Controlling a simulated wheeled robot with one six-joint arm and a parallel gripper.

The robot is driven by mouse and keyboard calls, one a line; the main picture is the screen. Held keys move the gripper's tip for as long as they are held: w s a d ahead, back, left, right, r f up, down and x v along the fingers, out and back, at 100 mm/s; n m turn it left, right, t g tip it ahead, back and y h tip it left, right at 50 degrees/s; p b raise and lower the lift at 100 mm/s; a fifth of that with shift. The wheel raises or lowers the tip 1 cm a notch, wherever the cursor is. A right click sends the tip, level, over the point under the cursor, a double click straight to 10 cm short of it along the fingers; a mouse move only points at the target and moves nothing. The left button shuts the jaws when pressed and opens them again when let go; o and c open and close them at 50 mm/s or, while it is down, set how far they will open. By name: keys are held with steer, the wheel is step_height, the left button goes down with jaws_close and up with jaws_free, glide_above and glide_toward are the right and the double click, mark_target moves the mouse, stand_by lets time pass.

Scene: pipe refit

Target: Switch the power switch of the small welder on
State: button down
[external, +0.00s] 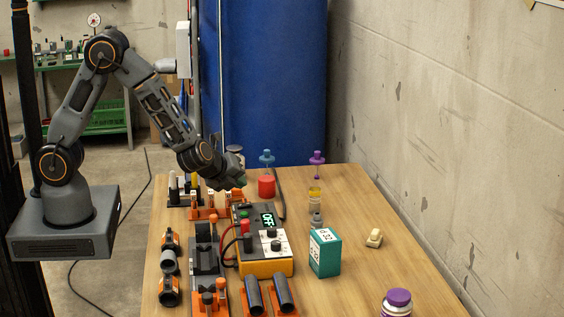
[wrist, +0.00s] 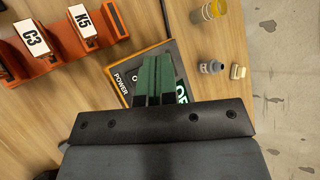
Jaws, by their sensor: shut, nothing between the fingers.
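The small welder (external: 265,263) is an orange and dark box on the table with a sloping front panel. Its lit green display (external: 268,219) reads OFF. In the wrist view its panel (wrist: 118,74) shows the word POWER, an O mark and part of the display (wrist: 182,94). The power switch is not clearly visible; my fingers cover the panel beside the O mark. My gripper (external: 241,183) is above the far end of the welder and looks apart from it. In the wrist view its green fingers (wrist: 156,62) are together and empty.
An orange rack (wrist: 50,57) with labels C3 and K5 stands beside the welder. A red cylinder (external: 266,187) stands behind it, and a teal box (external: 324,254) to its right. Orange pipe holders (external: 284,294) are in front.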

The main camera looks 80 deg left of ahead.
mark_target(242, 204)
steer(key=shift+w+f+b, duration=0.15)
steer(key=shift+f+b, duration=0.6)
steer(key=shift+f, duration=0.05)
steer(key=shift+w+f+b, duration=0.1)
steer(key=shift+f+b, duration=0.6)
steer(key=shift+f, duration=0.1)
steer(key=shift+f+b, duration=0.55)
steer(key=shift+b, duration=0.35)
stand_by(1.4)
steer(key=shift+r, duration=0.15)
steer(key=shift+r, duration=0.4)
steer(key=shift+r, duration=0.1)
steer(key=shift+s+r+p, duration=0.2)
steer(key=shift+r+p, duration=0.7)
steer(key=shift+r, duration=0.35)
steer(key=shift+s+r+p, duration=0.2)
steer(key=shift+r+p, duration=0.7)
steer(key=shift+r, duration=0.3)
